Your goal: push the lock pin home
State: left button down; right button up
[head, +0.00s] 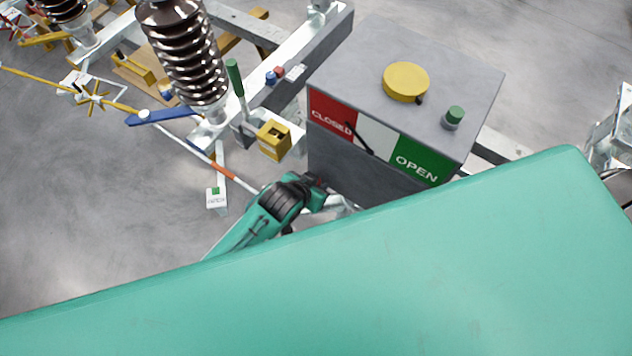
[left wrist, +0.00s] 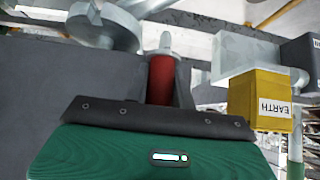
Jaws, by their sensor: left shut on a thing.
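The lock pin (left wrist: 162,78) shows in the left wrist view as a red, upright cylinder with a pale grey rounded tip, in front of a dark grey wall. Its lower end is hidden behind the black edge of my left gripper (left wrist: 160,108), which is shut on it. In the head view my left gripper (head: 322,190) is low at the front left of the grey drive cabinet (head: 400,55). The pin cannot be made out there, and its seat is hidden. My right gripper is not in view.
The cabinet front carries a red CLOSED panel (head: 333,117) and a green OPEN panel (head: 420,160). A yellow EARTH box (left wrist: 258,100) is close right of the pin. A grey round flange (left wrist: 103,28) is at its left. A brown insulator (head: 187,50) stands left of the cabinet.

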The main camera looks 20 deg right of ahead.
pick_arm(q)
jog(key=shift+f+b, duration=1.35)
jog(key=shift+f, duration=1.15)
jog(key=shift+p, duration=0.85)
jog(key=shift+f+b, duration=1.25)
jog(key=shift+f, duration=0.8)
jog(key=c, duration=1.1)
grip_release()
jog(key=shift+a, duration=0.1)
jog(key=b+v, duration=0.3)
jog(key=v, duration=1)
jog(key=shift+s+a+r, duration=0.2)
jog(key=shift+a+r, duration=0.05)
